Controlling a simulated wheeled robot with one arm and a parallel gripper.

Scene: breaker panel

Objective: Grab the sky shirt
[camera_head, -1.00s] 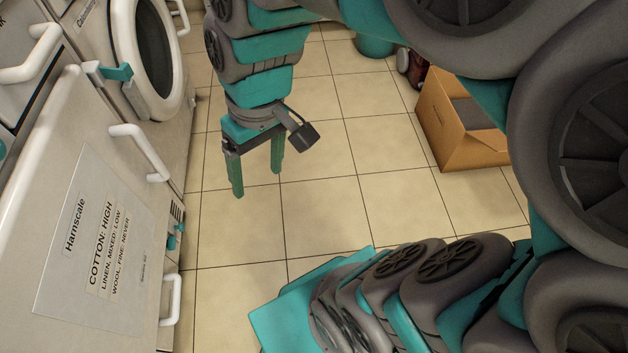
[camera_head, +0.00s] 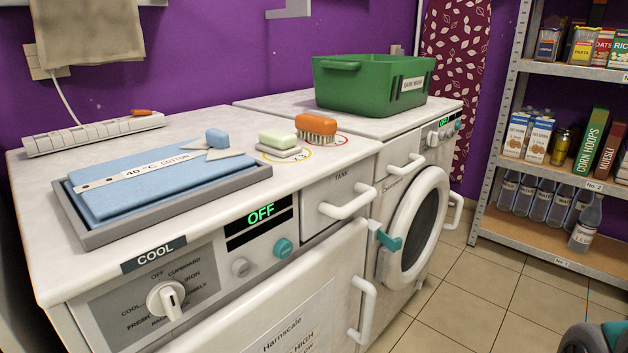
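A folded sky-blue cloth (camera_head: 150,185), which looks like the shirt, lies flat in a shallow grey tray (camera_head: 180,207) on the near left machine top. A white strip across it reads "40 °C COTTON". A small blue piece (camera_head: 217,139) with pale flat tags sits at its far right corner. My gripper is not in view; only a bit of my own body shows at the bottom right corner.
A brush (camera_head: 316,125) and a soap bar (camera_head: 279,140) sit right of the tray. A power strip (camera_head: 95,132) lies behind it. A green basket (camera_head: 372,84) stands on the far machine. Handles and knobs stick out in front. Shelves (camera_head: 560,165) stand at right.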

